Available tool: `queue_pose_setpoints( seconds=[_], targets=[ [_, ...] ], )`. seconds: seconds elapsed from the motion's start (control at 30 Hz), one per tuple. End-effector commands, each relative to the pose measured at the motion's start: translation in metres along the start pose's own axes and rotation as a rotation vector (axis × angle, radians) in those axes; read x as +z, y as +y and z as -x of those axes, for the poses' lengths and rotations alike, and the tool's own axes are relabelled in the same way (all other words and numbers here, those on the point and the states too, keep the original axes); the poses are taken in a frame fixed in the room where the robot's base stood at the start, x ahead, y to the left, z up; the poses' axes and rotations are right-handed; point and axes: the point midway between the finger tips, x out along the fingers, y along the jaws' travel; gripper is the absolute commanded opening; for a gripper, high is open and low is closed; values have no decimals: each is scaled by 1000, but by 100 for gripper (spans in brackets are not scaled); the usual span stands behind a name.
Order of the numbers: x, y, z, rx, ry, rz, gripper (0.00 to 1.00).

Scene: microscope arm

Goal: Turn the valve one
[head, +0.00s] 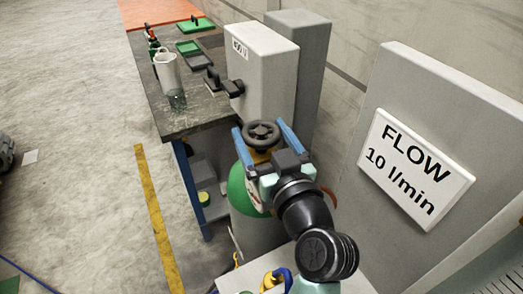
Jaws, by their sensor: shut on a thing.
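The valve is a black round handwheel (262,133) on top of a green and grey gas cylinder (240,186) in the head view. A brass-coloured fitting shows just below the wheel. My gripper (262,134) reaches it from the lower right. Its two blue fingers lie on the left and right sides of the handwheel and are shut on it. The wheel's marking and its degree of turn cannot be read. My gripper's body and wrist hide part of the cylinder's right side.
A grey panel with a sign reading "FLOW 10 l/min" (414,168) stands close on the right. The floor at left is mostly clear.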

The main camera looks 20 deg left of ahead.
Motion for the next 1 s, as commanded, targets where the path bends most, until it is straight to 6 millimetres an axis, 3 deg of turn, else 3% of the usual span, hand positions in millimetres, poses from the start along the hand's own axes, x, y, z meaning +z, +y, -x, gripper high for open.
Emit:
queue_pose_setpoints(
  seconds=[0.03, 0.5, 1.0],
  targets=[
    [7, 2, 0, -24, 3, 4, 32],
    [3, 2, 0, -262, -1, 1, 32],
    [0, 2, 0, -317, -3, -1, 32]
  ],
)
